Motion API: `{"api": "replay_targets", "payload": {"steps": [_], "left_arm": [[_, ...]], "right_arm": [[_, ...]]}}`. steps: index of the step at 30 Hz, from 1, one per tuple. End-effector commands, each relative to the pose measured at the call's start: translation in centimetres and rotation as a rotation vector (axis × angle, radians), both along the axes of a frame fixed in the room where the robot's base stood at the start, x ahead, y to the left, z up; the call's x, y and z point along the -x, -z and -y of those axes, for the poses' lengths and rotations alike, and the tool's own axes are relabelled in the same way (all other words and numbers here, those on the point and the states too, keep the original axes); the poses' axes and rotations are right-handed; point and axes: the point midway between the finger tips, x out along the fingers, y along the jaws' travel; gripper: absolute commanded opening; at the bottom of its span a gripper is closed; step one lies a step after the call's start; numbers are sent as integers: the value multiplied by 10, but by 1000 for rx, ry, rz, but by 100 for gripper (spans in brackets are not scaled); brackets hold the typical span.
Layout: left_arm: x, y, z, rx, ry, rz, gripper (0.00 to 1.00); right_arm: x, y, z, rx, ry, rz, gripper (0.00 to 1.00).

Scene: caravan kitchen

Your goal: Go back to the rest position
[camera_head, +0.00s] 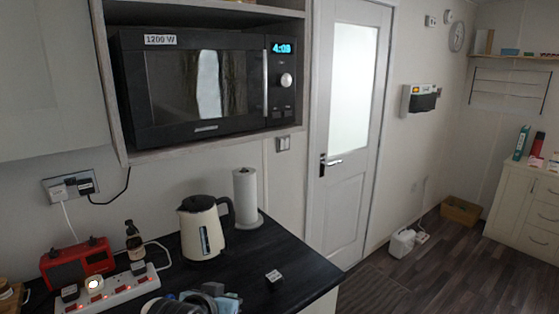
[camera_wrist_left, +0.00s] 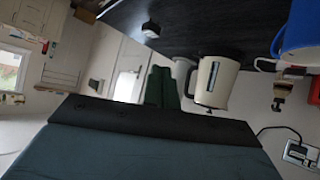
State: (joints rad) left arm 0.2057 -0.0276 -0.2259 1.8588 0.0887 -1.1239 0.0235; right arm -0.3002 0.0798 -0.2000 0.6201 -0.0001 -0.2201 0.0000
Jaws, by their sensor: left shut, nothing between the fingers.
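My left gripper (camera_wrist_left: 160,88) shows in the left wrist view as dark green fingers beyond its broad dark body. The fingers are together and nothing is between them. The picture is upside down there, and the cream kettle (camera_wrist_left: 216,82) appears just right of the fingers, apart from them. In the head view I cannot make out the left gripper for certain. My right gripper is in neither view.
A microwave (camera_head: 200,85) sits above.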

Motion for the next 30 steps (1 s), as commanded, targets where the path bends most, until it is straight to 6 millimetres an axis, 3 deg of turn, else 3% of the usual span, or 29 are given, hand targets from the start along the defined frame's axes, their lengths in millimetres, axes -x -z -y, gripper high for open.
{"api": "replay_targets", "payload": {"steps": [1, 6, 12, 25, 30], "left_arm": [[31, 23, -13, -19, -13, -62, 0], [127, 72, -50, -90, -44, -250, 0], [210, 93, -78, -154, -62, -404, 0], [321, 93, -110, -243, -72, -606, 0], [308, 140, -107, -241, -68, -615, 0]], "right_arm": [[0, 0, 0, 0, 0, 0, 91], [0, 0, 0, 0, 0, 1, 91], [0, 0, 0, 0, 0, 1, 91], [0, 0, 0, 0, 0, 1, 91], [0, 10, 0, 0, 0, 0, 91]]}}
